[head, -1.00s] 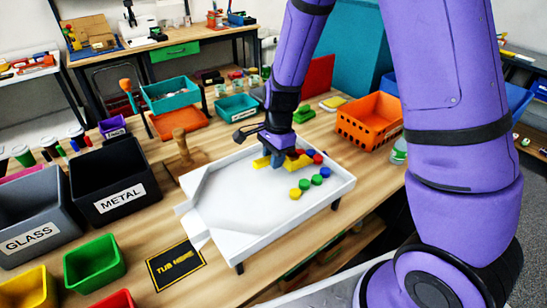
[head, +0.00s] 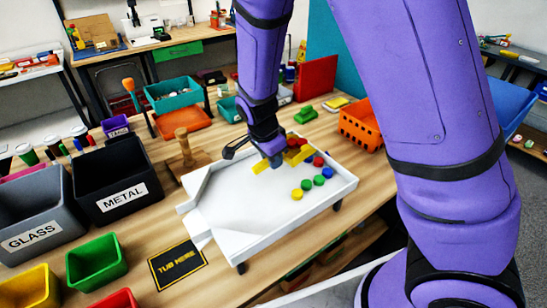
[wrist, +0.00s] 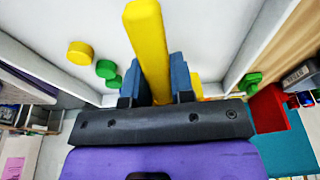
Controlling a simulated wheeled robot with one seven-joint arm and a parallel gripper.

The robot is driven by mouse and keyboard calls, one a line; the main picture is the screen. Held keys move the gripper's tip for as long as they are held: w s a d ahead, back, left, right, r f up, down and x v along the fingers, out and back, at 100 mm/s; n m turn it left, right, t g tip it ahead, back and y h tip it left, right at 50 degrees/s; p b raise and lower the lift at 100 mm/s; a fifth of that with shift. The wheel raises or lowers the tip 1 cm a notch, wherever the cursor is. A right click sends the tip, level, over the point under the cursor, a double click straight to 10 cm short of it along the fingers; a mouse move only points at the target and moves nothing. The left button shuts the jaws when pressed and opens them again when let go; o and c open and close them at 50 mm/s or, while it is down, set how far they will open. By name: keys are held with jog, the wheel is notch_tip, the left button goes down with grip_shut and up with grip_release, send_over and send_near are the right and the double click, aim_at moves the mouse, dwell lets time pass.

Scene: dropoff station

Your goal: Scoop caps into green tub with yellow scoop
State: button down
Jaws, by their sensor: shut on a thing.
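My gripper (head: 273,160) is shut on the yellow scoop (head: 258,167), low over the white tray (head: 235,205). In the wrist view the yellow scoop (wrist: 147,40) runs as a bar between my fingers (wrist: 155,85). In the head view its broad end lies to the right of my fingers, and its contents cannot be told. Several loose caps lie on the tray to the right: a red cap (head: 318,161), a blue cap (head: 327,172), green caps (head: 319,180) and a yellow cap (head: 297,194). The green tub (head: 96,264) stands at front left, off the tray.
A dark "TUB HERE" mat (head: 177,265) lies bare between the green tub and the tray. The black METAL bin (head: 115,192) and grey GLASS bin (head: 30,230) stand left. An orange crate (head: 360,128) stands beyond the tray's right end. A wooden stand (head: 184,150) is behind the tray.

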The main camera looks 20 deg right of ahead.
jog(key=shift+r, duration=0.1)
dwell(0.3)
jog(key=shift+a+v, duration=0.15)
jog(key=shift+v, duration=1.4)
jog(key=shift+a+v, duration=0.15)
jog(key=shift+v, duration=1.4)
jog(key=shift+a+v, duration=0.2)
jog(key=shift+v, duration=1.35)
jog(key=shift+s, duration=0.1)
